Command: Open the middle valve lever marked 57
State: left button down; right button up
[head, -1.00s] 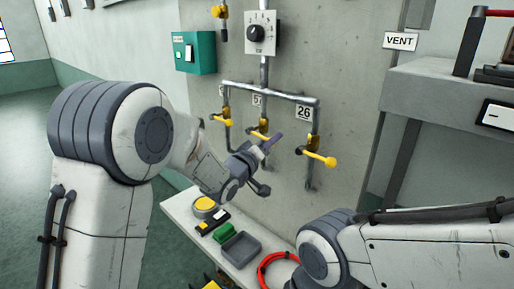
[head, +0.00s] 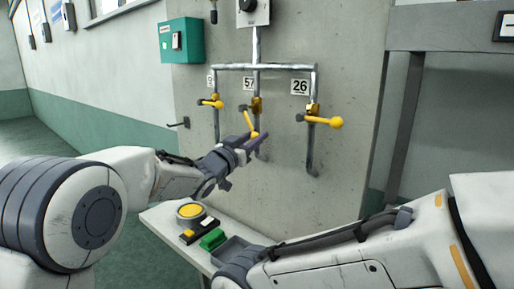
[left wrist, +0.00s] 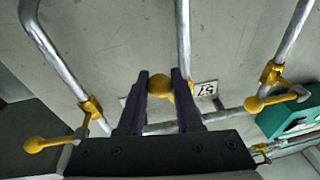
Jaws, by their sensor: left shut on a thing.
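The middle valve lever (head: 249,121) is yellow and hangs from the centre pipe below the plate marked 57 (head: 249,84). It slopes steeply down, its ball end low. My left gripper (head: 257,141) is at that ball end. In the left wrist view the yellow ball (left wrist: 160,85) sits between the two dark fingers of my left gripper (left wrist: 161,75), which is shut on it. The plate 57 (left wrist: 203,89) shows behind the fingers. The fingers partly hide the lever. My right arm enters at the lower right, with its gripper out of view.
The left lever (head: 211,103) and right lever (head: 320,120), under plate 26 (head: 300,87), lie nearly level on either side. A bench (head: 160,222) below carries a yellow button (head: 190,211), a green block (head: 212,239) and a grey tray (head: 240,247). A teal box (head: 181,41) is on the wall.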

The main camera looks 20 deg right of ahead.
pick_arm(q)
jog(key=w+a+m, duration=0.1)
jog(key=m, duration=0.1)
jog(key=w+m+h+b, duration=0.1)
jog(key=m, duration=0.2)
jog(key=w+a+m+g+b, duration=0.1)
jog(key=m, duration=0.1)
jog(key=shift+w+a+f+h, duration=0.3)
jog(key=shift+w+f, duration=0.05)
jog(key=shift+m, duration=0.3)
jog(key=c, duration=0.6)
grip_release()
jog(key=shift+w, duration=0.1)
jog(key=shift+f+g, duration=0.1)
jog(key=shift+g, duration=0.2)
jog(key=shift+b, duration=0.3)
